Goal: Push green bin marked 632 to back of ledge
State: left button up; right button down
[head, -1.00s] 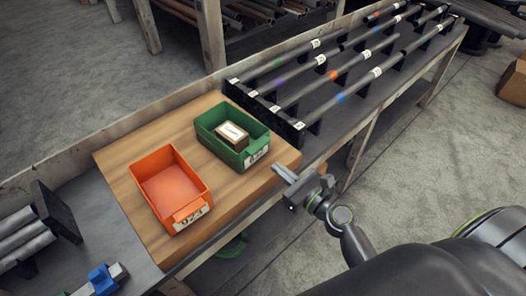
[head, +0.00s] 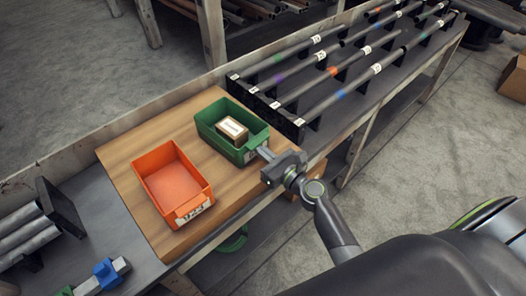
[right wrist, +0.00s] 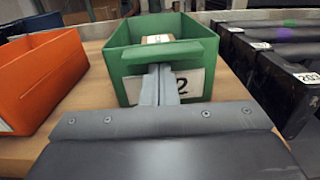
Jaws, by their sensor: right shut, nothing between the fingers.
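The green bin (head: 222,127) stands on the wooden ledge (head: 133,187), toward its back right, with a small cardboard box (head: 232,130) inside. In the right wrist view, the green bin (right wrist: 123,57) fills the centre. Its front label is mostly covered by my fingers; only a "2" shows clearly. My right gripper (head: 265,153) is shut and empty, its fingertips at the bin's front label. It also shows in the right wrist view (right wrist: 159,74), where the tips appear to touch the label. My left gripper is not in view.
An orange bin (head: 172,180) stands left of the green one; its edge also shows in the right wrist view (right wrist: 42,72). A rack of dark pipes (head: 335,70) lies right of the ledge. Grey pipes (head: 22,236) and a blue clamp (head: 105,272) are at the left. Bare wood lies between the bins.

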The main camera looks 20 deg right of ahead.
jog(key=b+x, duration=0.3)
jog(key=x, duration=1.4)
jog(key=shift+w+a+f, duration=0.1)
jog(key=shift+w+a, duration=0.15)
jog(key=shift+w, duration=0.1)
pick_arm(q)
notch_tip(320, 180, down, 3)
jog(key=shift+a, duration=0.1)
